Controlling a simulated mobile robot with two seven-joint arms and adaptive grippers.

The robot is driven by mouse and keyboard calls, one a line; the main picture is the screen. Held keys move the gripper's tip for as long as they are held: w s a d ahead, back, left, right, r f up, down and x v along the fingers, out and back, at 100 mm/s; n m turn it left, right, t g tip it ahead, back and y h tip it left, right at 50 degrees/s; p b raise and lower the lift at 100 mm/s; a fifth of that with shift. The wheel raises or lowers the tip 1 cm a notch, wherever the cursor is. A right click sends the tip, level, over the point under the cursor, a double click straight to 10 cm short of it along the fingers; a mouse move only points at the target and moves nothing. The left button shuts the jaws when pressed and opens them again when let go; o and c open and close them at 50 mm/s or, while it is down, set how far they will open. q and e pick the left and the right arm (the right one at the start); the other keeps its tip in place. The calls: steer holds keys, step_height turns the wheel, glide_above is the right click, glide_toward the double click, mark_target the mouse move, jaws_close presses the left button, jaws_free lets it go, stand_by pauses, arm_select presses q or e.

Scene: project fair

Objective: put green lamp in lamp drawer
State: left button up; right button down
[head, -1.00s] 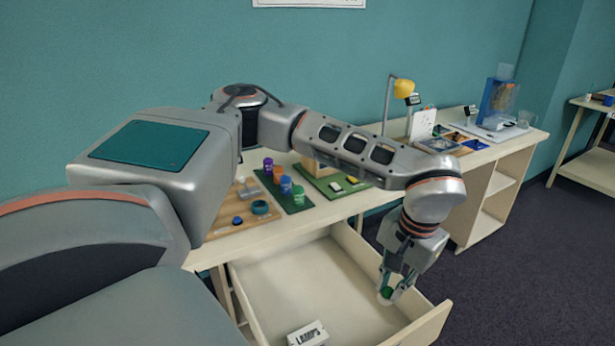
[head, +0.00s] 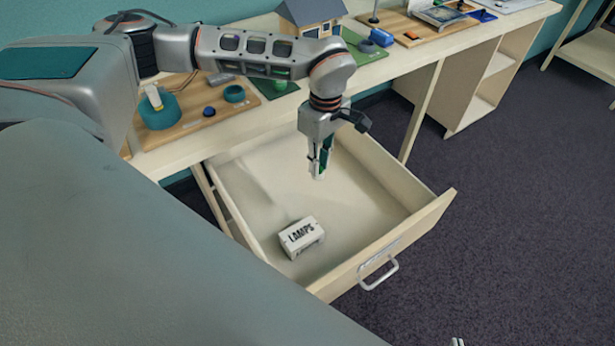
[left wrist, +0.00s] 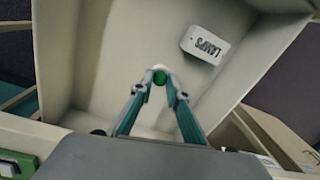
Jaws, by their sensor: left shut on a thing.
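The green lamp (left wrist: 159,77) is a small round green bulb between my left fingertips in the left wrist view. My left gripper (head: 319,174) is shut on it, pointing down over the open lamp drawer (head: 367,188). In the head view the fingers mostly hide the lamp.
The desk (head: 185,157) behind the drawer carries a teal tape roll (head: 158,110), a model house (head: 311,17) and boards with small items. The drawer front has a metal handle (head: 378,273). The drawer floor around the box is bare. Dark carpet lies to the right.

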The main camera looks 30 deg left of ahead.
arm_select(q)
steer(key=w+a+r+n, duration=0.3)
steer(key=w+r+n, duration=0.15)
steer(key=n, duration=0.85)
steer(key=n+b, duration=0.2)
steer(key=b, duration=0.1)
glide_above(317, 190)
steer(key=shift+t, duration=0.3)
step_height(317, 190, down, 19)
steer(key=shift+s+r, duration=0.1)
steer(key=shift+r, duration=0.05)
steer(key=shift+r+n, duration=0.1)
steer(key=shift+n, duration=0.2)
steer(key=o, duration=0.9)
